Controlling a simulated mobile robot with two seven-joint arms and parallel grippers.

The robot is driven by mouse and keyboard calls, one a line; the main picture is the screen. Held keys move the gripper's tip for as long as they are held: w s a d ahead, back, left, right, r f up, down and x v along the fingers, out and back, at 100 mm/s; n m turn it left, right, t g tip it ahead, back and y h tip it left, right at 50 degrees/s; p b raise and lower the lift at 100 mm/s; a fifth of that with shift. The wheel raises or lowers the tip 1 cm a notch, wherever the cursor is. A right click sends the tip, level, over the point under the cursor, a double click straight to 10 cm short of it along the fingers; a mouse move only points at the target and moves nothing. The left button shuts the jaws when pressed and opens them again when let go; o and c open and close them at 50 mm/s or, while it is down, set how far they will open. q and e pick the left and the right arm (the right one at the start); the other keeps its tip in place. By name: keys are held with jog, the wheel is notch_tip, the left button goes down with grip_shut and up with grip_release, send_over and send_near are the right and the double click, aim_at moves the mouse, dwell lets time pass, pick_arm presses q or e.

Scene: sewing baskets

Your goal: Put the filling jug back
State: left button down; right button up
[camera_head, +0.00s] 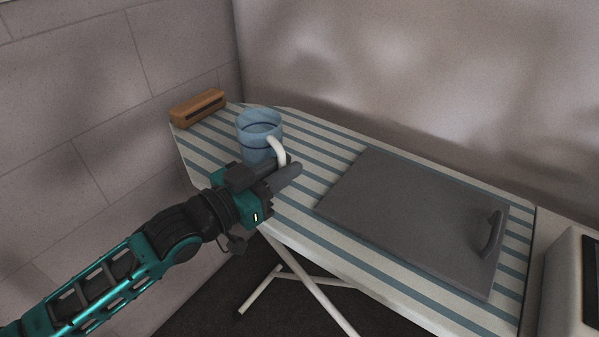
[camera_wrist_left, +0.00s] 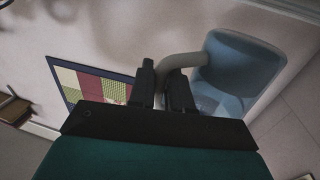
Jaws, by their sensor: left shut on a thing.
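The filling jug (camera_head: 258,134) is a translucent blue vessel with a pale curved handle, over the far left part of the striped ironing board (camera_head: 310,156). It also shows at the right of the left wrist view (camera_wrist_left: 232,72), its handle running between my fingers. My left gripper (camera_head: 282,171) is shut on that handle, on the jug's near right side. The fingers also show in the left wrist view (camera_wrist_left: 163,86). The jug looks roughly upright; the gripper partly hides its base, so I cannot tell whether it touches the board. My right gripper is not in view.
A wooden brush-like block (camera_head: 198,108) lies at the board's far left end. A flat grey panel with a handle (camera_head: 400,215) covers much of the right part. A pale appliance (camera_head: 570,285) stands at the far right. Walls close the back and left.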

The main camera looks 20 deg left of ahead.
pick_arm(q)
jog(key=w+d+f, duration=0.2)
jog(key=w, duration=0.1)
jog(key=shift+w+f+b, duration=0.15)
jog(key=shift+f+b, duration=0.1)
jog(key=shift+b, duration=0.15)
jog(key=shift+w+f, duration=0.1)
jog(key=shift+f, duration=0.05)
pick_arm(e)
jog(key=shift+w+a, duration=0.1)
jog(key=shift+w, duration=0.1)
pick_arm(q)
jog(key=shift+f, duration=0.1)
jog(key=c, duration=1.1)
grip_release()
jog(key=shift+o, duration=0.2)
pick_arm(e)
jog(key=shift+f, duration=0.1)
pick_arm(q)
jog(key=v, duration=1.2)
jog(key=shift+p, duration=0.35)
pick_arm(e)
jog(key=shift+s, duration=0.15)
